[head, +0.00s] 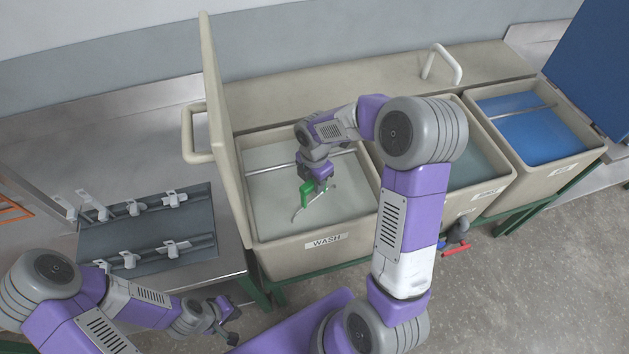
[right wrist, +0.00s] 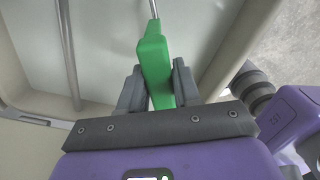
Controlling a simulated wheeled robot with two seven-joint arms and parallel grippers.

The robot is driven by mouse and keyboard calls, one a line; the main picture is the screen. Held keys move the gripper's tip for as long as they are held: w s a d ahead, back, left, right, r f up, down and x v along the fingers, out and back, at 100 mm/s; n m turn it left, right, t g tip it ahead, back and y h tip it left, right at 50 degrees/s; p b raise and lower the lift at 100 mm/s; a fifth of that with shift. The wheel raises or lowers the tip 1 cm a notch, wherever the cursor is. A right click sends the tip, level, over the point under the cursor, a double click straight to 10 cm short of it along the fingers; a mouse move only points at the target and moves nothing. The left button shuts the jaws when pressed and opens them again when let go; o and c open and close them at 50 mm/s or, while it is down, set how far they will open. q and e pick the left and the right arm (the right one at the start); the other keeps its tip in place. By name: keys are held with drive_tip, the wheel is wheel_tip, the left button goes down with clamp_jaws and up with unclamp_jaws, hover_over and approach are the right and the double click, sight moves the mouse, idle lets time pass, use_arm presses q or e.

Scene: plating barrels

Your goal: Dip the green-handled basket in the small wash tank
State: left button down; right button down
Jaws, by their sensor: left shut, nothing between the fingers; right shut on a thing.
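The wash tank (head: 300,262), a beige tub labelled WASH, stands in the middle of the head view with pale liquid inside. My right gripper (head: 312,188) is over this tank, shut on the green handle (head: 306,198). In the right wrist view the green handle (right wrist: 154,62) sits between the two fingers of my right gripper (right wrist: 158,85), and a thin metal rod runs from its far end. A basket body cannot be made out; only bent metal wire shows below the handle. My left gripper (head: 222,325) is shut and empty at the lower left, away from the tank.
A raised lid (head: 222,130) stands at the wash tank's left side. A metal bar crosses the tank. Another tank (head: 490,195) and a blue-filled tank (head: 560,178) stand to the right. A dark tray (head: 150,238) with several metal clips lies at left.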

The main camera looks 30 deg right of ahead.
wheel_tip(320, 180, up, 30)
drive_tip(key=p, duration=2.3)
drive_tip(key=shift+f, duration=0.1)
